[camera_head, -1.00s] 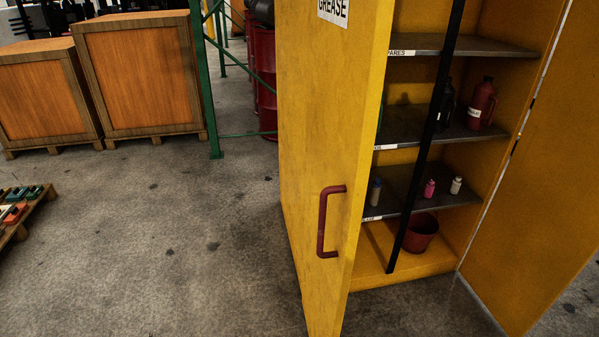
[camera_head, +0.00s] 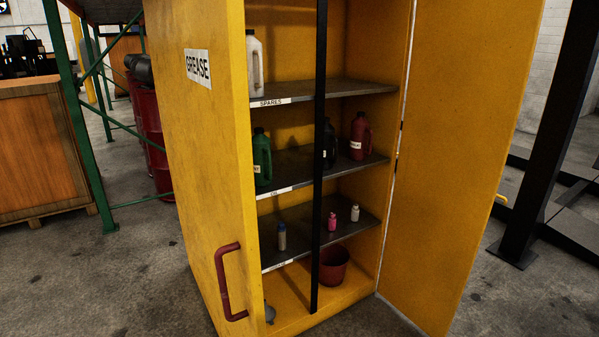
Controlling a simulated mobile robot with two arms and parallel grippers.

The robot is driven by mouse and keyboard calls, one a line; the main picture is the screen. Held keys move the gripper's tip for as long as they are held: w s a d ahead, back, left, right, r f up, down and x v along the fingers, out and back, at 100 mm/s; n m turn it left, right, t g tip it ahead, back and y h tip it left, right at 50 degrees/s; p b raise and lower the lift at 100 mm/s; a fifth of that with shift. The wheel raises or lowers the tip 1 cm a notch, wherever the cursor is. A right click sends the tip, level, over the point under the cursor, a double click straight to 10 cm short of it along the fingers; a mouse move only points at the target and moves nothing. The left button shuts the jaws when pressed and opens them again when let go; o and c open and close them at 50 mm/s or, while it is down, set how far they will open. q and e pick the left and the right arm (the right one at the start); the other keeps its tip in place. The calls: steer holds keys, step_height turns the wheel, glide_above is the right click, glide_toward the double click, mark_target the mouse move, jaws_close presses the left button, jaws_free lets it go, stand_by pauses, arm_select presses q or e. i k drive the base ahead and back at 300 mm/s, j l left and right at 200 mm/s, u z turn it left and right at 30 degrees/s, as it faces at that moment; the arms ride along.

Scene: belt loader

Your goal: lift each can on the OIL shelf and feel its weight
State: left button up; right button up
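The yellow cabinet (camera_head: 210,140) stands open in front of me. Its middle shelf (camera_head: 290,170) has a small label that seems to read OIL. A green can (camera_head: 262,160) stands at its left, a dark can (camera_head: 329,150) is partly hidden behind the black upright bar (camera_head: 320,110), and a red can (camera_head: 360,136) stands at its right. All three look upright. A white jug (camera_head: 255,65) stands on the SPARES shelf (camera_head: 350,90) above. Neither of my grippers is in view.
The left door, marked GREASE, has a red handle (camera_head: 227,282); the right door (camera_head: 465,150) is swung open. Small bottles (camera_head: 332,222) stand on the lower shelf and a red bucket (camera_head: 334,267) on the cabinet floor. A dark post (camera_head: 550,130) stands at right, green racking (camera_head: 70,110) at left.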

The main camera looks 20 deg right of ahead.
mark_target(361, 130)
steer(key=i+l, duration=0.15)
steer(key=l, duration=0.25)
steer(key=i+l, duration=0.1)
steer(key=l, duration=0.25)
steer(key=i+l+z, duration=0.1)
steer(key=l, duration=0.3)
